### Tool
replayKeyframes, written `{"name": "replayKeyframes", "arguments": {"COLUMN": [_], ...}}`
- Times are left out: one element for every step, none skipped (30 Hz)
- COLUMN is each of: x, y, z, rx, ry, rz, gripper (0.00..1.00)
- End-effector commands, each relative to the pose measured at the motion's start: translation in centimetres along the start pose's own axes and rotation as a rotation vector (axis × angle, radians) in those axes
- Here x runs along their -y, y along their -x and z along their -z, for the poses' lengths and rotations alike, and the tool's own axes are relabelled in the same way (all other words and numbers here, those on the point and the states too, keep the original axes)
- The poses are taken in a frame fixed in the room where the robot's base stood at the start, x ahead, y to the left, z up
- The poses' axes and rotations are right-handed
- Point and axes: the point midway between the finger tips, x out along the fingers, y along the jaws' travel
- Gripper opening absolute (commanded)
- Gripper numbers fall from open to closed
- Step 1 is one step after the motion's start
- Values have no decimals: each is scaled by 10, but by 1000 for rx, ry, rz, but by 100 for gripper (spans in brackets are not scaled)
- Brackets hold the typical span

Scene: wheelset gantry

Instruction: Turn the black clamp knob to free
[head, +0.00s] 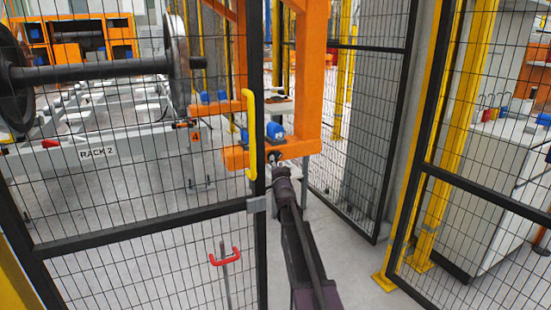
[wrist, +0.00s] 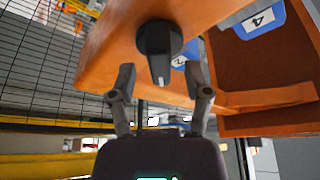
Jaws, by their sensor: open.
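The black clamp knob (wrist: 155,42) is on the face of an orange beam (wrist: 110,55) in the wrist view. It is round, with a raised grip bar whose light pointer is directed down in the picture. My gripper (wrist: 160,74) is open, with one finger on each side of the bar's lower end. The fingers look apart from the knob; contact cannot be told. In the head view my gripper (head: 278,165) is at the underside of the orange beam (head: 290,149), and the knob is too small and covered to make out clearly.
Blue blocks (head: 275,131) sit on the beam; one in the wrist view is labelled 4 (wrist: 262,20). A black mesh fence (head: 130,222) with a yellow handle (head: 249,135) stands left of my arm. A wheelset (head: 90,70) rests behind it. Another mesh panel (head: 345,150) stands right.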

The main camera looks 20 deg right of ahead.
Motion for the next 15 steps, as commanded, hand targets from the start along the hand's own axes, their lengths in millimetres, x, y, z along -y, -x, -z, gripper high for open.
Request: {"name": "replayKeyframes", "arguments": {"x": [1, 1, 1, 1, 1, 1, 1, 1, 1, 1, 1, 1, 1, 1, 1], "y": [-9, -12, -15, -17, -19, -21, -22, -23, -24, -24, -25, -25, -25, -24, -24], "z": [0, 0, 0, 0, 0, 0, 0, 0, 0, 0, -1, -1, -1, -1, -1], "rx": [0, 0, 0, 0, 0, 1, 1, 1, 1, 1, 1, 1, 1, 1, 1], "ry": [0, 0, 0, 0, 0, 0, 0, 0, 0, 0, 0, 0, 0, 0, 0], "rz": [0, 0, 0, 0, 0, 0, 0, 0, 0, 0, 0, 1, 1, 1, 1], "gripper": [63, 63, 63, 63, 63, 63, 63, 63, 63, 63, 63, 63, 63, 63, 63]}}
